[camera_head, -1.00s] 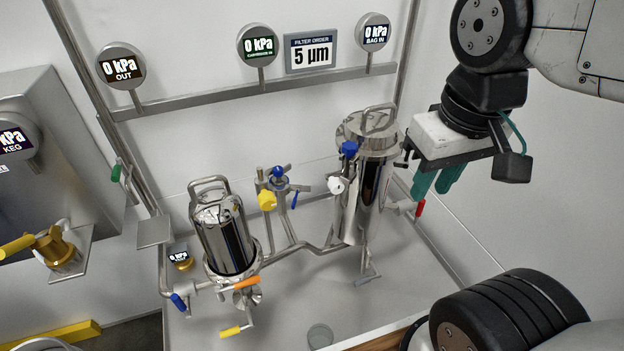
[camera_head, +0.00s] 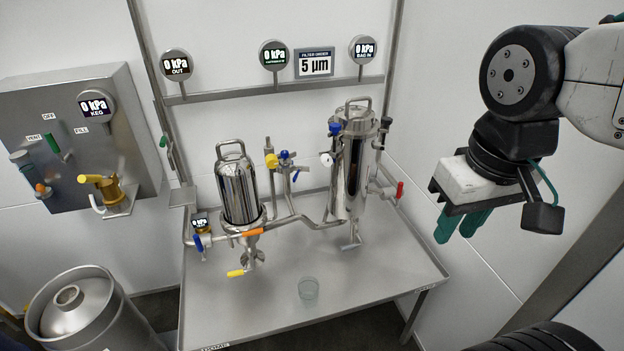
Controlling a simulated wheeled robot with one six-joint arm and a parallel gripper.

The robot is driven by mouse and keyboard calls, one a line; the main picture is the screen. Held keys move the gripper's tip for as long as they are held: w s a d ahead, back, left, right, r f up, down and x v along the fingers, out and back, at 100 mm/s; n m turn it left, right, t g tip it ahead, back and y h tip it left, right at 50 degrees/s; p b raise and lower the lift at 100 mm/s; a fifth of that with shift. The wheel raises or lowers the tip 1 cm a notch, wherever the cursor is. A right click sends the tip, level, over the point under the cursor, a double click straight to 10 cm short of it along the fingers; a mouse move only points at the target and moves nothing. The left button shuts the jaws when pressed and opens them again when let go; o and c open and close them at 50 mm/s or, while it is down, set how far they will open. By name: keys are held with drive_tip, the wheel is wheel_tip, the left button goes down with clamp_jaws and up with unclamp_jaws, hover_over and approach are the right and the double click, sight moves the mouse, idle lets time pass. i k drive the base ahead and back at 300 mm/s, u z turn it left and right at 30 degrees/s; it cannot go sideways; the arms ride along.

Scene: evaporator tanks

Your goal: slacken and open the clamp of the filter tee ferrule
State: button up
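Two steel filter housings stand on the bench: a shorter one (camera_head: 238,193) at left and a taller one (camera_head: 352,175) at right. Between them is a pipe fitting with a blue-handled valve (camera_head: 287,155) and a yellow cap (camera_head: 271,160). Under the shorter housing are a clamp band and an orange handle (camera_head: 253,233). The filter tee ferrule clamp cannot be told apart for certain at this size. My gripper (camera_head: 459,230), with green fingers, hangs at right, well apart from the housings. Its fingers are apart with nothing between them.
A red handle (camera_head: 400,190) sticks out right of the taller housing. A keg (camera_head: 90,305) and wall panel (camera_head: 50,170) stand at left.

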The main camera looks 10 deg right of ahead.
sight(287, 170)
drive_tip(key=u, duration=0.1)
drive_tip(key=i, duration=0.9)
